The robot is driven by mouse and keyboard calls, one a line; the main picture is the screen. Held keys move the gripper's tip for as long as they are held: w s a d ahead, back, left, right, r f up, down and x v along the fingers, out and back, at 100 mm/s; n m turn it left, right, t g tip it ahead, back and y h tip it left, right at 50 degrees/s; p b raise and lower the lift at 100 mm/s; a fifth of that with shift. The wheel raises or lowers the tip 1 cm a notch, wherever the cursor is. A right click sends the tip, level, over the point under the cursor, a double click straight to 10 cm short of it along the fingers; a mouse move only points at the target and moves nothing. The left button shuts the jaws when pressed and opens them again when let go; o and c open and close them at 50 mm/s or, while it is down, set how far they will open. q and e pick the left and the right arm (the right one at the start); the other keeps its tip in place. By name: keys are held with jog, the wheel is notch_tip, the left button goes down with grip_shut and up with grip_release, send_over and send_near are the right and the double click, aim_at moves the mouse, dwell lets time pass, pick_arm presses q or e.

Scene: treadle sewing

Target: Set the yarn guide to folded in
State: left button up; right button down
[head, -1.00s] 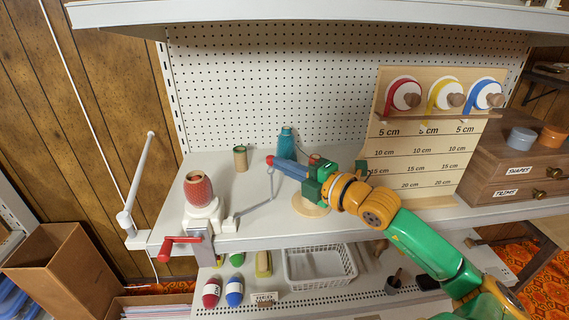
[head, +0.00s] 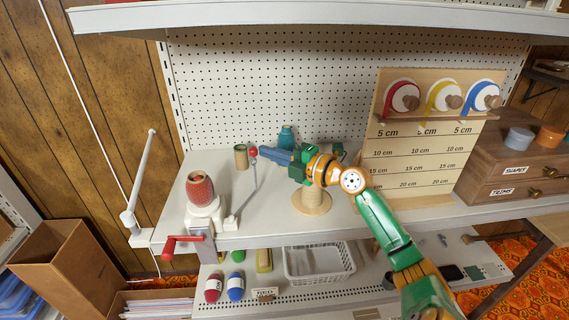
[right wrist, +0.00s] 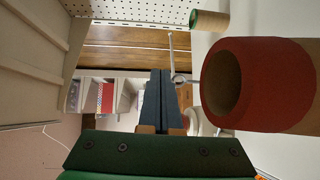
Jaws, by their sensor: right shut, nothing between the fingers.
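The yarn guide (head: 255,182) is a thin grey bent rod with a red ball at its upper end, beside the winder (head: 205,215) with its red yarn cone (head: 199,188). In the head view it rises from near the winder's base and leans out to the right and back. My right gripper (head: 263,153) is shut and empty, its blue fingers pointing left. Their tips are at the red ball; I cannot tell whether they touch. The shut fingers (right wrist: 160,100) show in the right wrist view, with a pale ringed rod beyond them. My left gripper is not in view.
A round wooden stand (head: 312,207) is below my right gripper. A green-banded tube (head: 240,157) and teal cone (head: 286,138) stand behind. A red-banded tube (right wrist: 258,85) is close by in the wrist view. The ribbon board (head: 420,150) is at right.

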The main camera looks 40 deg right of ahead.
jog(key=w+a+n+y, duration=0.1)
jog(key=w+a, duration=0.1)
jog(key=w, duration=0.4)
jog(key=shift+w+a+n+g+y, duration=0.25)
jog(key=shift+n+g+y, duration=0.05)
jog(key=shift+y, duration=0.1)
dwell(0.7)
